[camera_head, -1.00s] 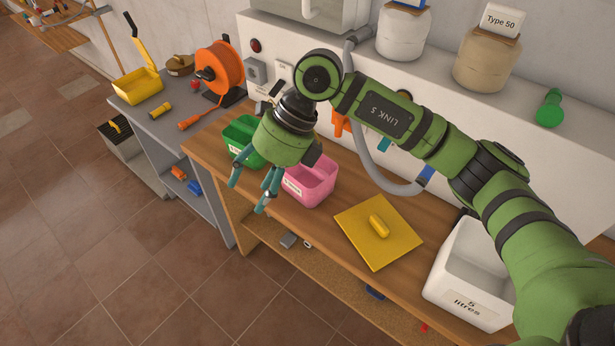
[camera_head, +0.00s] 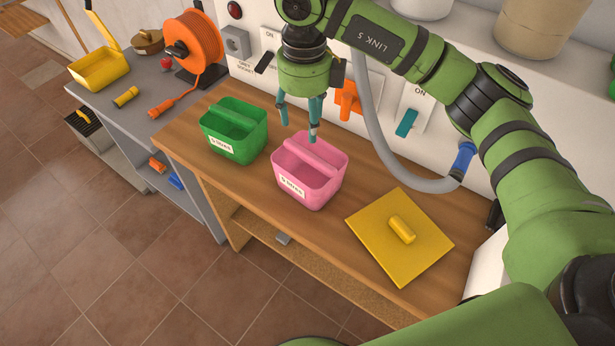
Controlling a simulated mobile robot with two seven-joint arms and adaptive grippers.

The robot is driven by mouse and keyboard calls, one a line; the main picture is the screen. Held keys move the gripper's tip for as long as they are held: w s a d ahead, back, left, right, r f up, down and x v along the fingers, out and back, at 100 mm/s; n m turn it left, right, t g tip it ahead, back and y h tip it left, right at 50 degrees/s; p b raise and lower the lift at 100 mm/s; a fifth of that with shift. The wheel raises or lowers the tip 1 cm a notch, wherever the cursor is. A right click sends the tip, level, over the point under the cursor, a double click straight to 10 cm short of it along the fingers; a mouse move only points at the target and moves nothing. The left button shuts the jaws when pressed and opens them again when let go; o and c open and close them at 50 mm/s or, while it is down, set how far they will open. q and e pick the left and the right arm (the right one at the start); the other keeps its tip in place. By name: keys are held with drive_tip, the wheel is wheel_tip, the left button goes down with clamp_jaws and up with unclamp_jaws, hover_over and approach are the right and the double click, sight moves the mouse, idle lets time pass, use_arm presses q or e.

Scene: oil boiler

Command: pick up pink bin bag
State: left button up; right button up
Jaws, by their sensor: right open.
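The pink bin (camera_head: 309,176), a small tub with a bar across its top and a white label on its front, stands upright on the wooden bench. No separate pink bag shows. My right gripper (camera_head: 299,133) is open and points down at the bin's back edge, its teal fingers apart. One fingertip overlaps the bin's rim in the picture; I cannot tell whether it touches. Nothing is between the fingers. My left gripper is not in view.
A green bin (camera_head: 234,133) stands close to the left of the pink one. A yellow square plate with a handle (camera_head: 402,230) lies to the right on the wooden bench (camera_head: 335,236). A grey hose (camera_head: 376,135) and wall switches are behind. A grey bench holds an orange reel (camera_head: 194,48).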

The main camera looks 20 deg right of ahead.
sight(308, 155)
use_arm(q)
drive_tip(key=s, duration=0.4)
use_arm(e)
drive_tip(key=shift+f, duration=0.8)
drive_tip(key=f+p, duration=0.1)
drive_tip(key=s+f+p, duration=0.1)
drive_tip(key=f+p, duration=0.1)
drive_tip(key=shift+s+f, duration=0.15)
drive_tip(key=shift+f, duration=0.15)
wheel_tip(308, 155, down, 2)
drive_tip(key=shift+s+f+p, duration=0.1)
drive_tip(key=shift+f+p, duration=0.05)
drive_tip(key=shift+p, duration=0.25)
drive_tip(key=shift+f, duration=0.4)
drive_tip(key=shift+c, duration=1.2)
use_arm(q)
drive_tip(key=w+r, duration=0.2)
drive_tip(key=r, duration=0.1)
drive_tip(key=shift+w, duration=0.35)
use_arm(e)
clamp_jaws()
